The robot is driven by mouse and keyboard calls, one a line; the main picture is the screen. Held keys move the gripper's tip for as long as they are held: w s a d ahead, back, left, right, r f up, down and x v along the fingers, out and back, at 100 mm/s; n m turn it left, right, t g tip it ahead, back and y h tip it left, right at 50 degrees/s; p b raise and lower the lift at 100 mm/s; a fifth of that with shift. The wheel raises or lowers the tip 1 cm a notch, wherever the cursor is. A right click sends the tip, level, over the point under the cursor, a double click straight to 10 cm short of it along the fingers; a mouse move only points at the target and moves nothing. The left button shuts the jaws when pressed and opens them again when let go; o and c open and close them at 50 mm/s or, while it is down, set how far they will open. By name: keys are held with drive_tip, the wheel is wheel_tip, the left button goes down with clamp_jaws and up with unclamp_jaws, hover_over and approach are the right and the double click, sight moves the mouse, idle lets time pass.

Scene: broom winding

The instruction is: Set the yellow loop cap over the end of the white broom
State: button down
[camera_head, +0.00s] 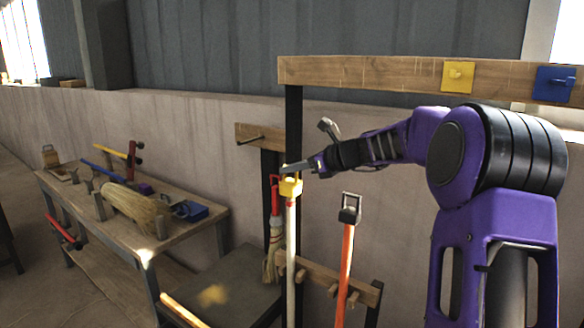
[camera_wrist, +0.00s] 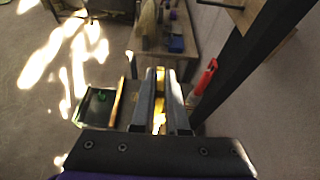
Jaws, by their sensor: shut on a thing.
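The yellow loop cap (camera_head: 291,187) is at the top end of the white broom (camera_head: 291,245) in the head view, in line with its upright handle. I cannot tell how far the cap is down over the end. My gripper (camera_head: 287,169) comes in from the right and is shut on the loop at the cap's top. In the wrist view my gripper (camera_wrist: 160,80) shows its two fingers close together, with a strip of the yellow cap (camera_wrist: 159,119) between them. The fingers hide most of the cap there, and the white handle is not clear.
An orange-handled tool with a black loop cap (camera_head: 349,208) stands right of the white broom. A red broom (camera_head: 275,205) hangs just behind left. A wooden rail (camera_head: 400,74) carries a yellow and a blue plate. A cluttered workbench (camera_head: 180,232) stands left.

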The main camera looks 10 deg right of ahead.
drive_tip(key=shift+f+b, duration=0.4)
drive_tip(key=shift+f, duration=0.55)
drive_tip(key=c, duration=0.8)
unclamp_jaws()
drive_tip(key=shift+c, duration=0.2)
drive_tip(key=shift+r, duration=0.1)
drive_tip(key=shift+r+p, duration=2.1)
drive_tip(key=shift+r, duration=1.35)
